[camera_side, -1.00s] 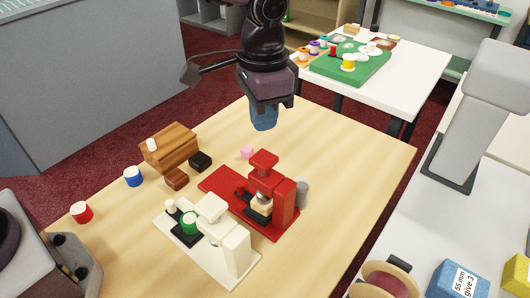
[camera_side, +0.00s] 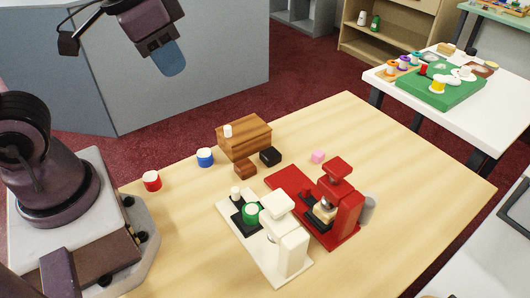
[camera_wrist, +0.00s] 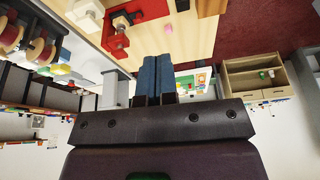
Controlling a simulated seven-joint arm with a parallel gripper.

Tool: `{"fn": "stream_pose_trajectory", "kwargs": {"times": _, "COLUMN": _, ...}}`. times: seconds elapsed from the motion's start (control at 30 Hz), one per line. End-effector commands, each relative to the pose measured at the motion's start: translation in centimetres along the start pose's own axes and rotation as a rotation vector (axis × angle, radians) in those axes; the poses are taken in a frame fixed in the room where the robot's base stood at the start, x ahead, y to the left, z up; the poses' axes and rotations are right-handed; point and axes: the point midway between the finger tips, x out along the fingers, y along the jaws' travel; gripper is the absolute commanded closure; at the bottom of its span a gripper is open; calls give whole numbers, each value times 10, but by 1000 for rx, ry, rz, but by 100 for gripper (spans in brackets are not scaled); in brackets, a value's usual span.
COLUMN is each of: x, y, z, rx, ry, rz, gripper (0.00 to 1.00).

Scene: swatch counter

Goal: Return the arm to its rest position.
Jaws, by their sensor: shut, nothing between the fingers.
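My gripper (camera_side: 170,58) is at the upper left of the side view, raised high and clear of the wooden table (camera_side: 400,150). Its blue fingers are shut together with nothing between them. In the wrist view the gripper (camera_wrist: 157,62) shows its two blue fingers side by side, pointing away over the room. Part of my arm stands at the left edge of the side view, by the table's end.
A grey partition (camera_side: 190,90) stands behind.

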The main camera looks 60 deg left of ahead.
Motion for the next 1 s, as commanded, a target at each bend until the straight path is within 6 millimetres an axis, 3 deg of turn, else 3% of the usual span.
{"fn": "stream_pose_trajectory", "kwargs": {"times": 0.1, "x": -14, "y": -11, "z": 16, "rx": -51, "ry": 80, "rz": -15, "gripper": 100}}
{"fn": "stream_pose_trajectory", "kwargs": {"times": 0.3, "x": -30, "y": -18, "z": 19, "rx": -88, "ry": 161, "rz": -32, "gripper": 100}}
{"fn": "stream_pose_trajectory", "kwargs": {"times": 1.0, "x": -30, "y": -19, "z": 18, "rx": -91, "ry": 162, "rz": -35, "gripper": 100}}
